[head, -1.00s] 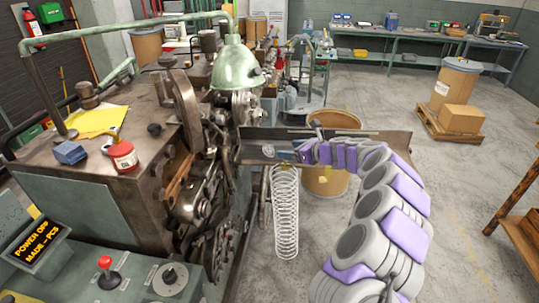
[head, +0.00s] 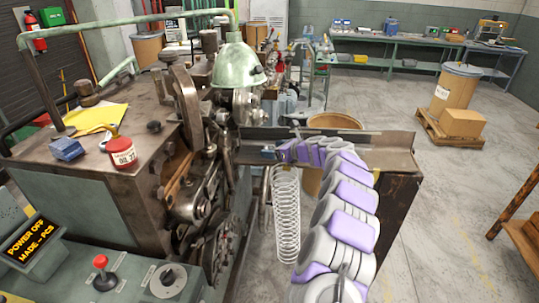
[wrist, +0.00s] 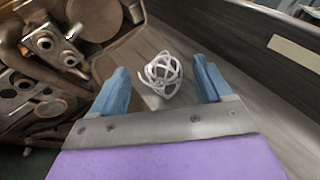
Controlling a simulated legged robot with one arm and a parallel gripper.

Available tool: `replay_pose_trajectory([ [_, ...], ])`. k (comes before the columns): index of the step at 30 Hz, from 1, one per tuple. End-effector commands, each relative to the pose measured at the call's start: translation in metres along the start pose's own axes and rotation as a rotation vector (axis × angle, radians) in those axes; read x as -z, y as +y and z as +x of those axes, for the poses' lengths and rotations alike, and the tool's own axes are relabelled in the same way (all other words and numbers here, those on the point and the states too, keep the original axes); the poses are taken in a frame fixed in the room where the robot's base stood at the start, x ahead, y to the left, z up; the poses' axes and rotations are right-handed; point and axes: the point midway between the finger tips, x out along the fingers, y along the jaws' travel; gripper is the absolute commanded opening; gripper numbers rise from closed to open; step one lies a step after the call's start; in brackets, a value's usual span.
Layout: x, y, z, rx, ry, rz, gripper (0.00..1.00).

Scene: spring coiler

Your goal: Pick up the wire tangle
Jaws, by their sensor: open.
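The wire tangle (wrist: 161,75) is a small ball of pale, looped wire. In the wrist view it lies on the grey metal surface of the chute (wrist: 235,125), between and slightly beyond the two blue fingers. My gripper (wrist: 160,85) is open, with one finger to each side of the tangle and no visible contact. In the head view my gripper (head: 270,152) is at the left end of the chute (head: 390,150), beside the coiling machine. The tangle cannot be made out in the head view.
The coiling machine (head: 100,205) stands left, close to my gripper; its parts also fill the left of the wrist view (wrist: 45,70). A long coil spring (head: 286,215) hangs below the chute. The chute's raised wall (wrist: 275,55) runs along the right. A barrel (head: 335,122) stands behind.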

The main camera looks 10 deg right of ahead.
Motion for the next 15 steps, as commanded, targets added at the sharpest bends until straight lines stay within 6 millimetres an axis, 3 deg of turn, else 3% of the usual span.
replay_pose_trajectory([
  [6, -0.0005, -0.0002, 0.0007, 0.001, 0.0, 0.0, 0.78],
  [15, -0.0005, -0.0004, 0.0004, 0.001, 0.0, 0.0, 0.5],
])
